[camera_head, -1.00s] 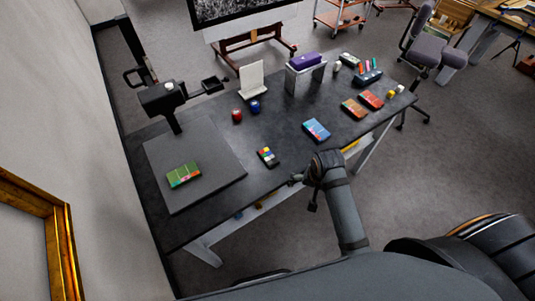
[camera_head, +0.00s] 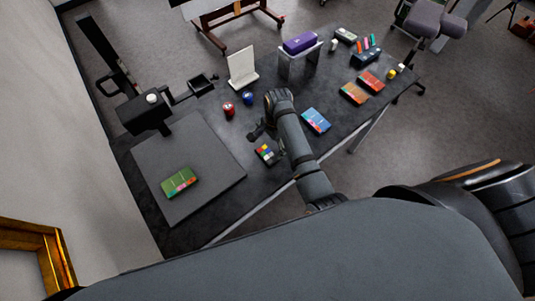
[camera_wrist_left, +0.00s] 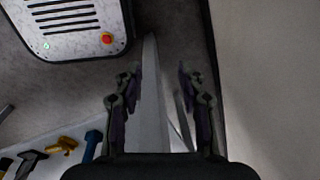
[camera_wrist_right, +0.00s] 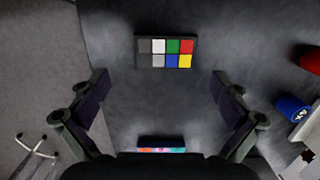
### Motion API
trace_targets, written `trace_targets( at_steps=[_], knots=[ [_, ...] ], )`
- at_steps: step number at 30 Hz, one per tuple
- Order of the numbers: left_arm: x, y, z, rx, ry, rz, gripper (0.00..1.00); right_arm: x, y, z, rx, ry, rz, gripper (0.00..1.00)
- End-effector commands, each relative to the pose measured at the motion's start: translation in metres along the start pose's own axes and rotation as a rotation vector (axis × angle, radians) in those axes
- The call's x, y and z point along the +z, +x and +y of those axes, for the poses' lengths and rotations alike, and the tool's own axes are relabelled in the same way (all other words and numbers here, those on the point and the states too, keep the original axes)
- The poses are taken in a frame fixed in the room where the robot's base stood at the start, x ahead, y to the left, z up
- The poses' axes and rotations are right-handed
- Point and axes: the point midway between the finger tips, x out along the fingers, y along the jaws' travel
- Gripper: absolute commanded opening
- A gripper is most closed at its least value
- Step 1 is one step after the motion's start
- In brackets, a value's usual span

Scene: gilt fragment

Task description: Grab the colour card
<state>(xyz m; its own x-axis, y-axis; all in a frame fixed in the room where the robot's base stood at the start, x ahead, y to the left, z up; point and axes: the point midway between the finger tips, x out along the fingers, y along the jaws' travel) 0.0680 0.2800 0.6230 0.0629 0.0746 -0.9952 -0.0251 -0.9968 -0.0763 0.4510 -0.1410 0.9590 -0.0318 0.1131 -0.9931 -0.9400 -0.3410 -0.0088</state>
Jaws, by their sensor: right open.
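The colour card (camera_head: 267,154) is a small dark card with coloured squares, lying flat on the dark table just right of the grey board. It shows whole in the right wrist view (camera_wrist_right: 165,53), with grey, white, green, red, blue and yellow patches. My right gripper (camera_head: 257,133) is above the table close to the card. In the right wrist view it is open and empty (camera_wrist_right: 160,93), with the card beyond its fingertips, apart from them. My left gripper (camera_wrist_left: 158,70) shows only in its own wrist view, its fingers spread with nothing between them.
A grey board (camera_head: 215,190) bears a green box (camera_head: 179,182). A red jar (camera_head: 229,109) and a blue jar (camera_head: 248,98) stand behind the card. A blue box (camera_head: 316,121) lies to the right of my right arm. A white stand (camera_head: 242,67) is further back.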

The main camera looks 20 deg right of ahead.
Motion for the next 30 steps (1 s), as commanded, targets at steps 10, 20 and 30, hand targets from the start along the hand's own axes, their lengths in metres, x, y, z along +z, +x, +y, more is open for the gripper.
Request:
trace_targets(
  at_steps=[10, 20, 30],
  knots=[
    [-0.057, -0.017, -0.002, -0.001, -0.003, 0.085, 0.4, 0.001, 0.025, 0.003, 0.003, 0.0, -0.001, 1.0],
    [-0.024, -0.021, -0.002, 0.0, -0.002, 0.035, 0.4, 0.0, 0.061, 0.002, -0.002, 0.0, 0.001, 1.0],
    [-0.032, -0.021, -0.002, 0.0, -0.002, 0.046, 0.4, 0.0, 0.061, 0.002, -0.002, -0.001, 0.001, 0.71]
  ],
)
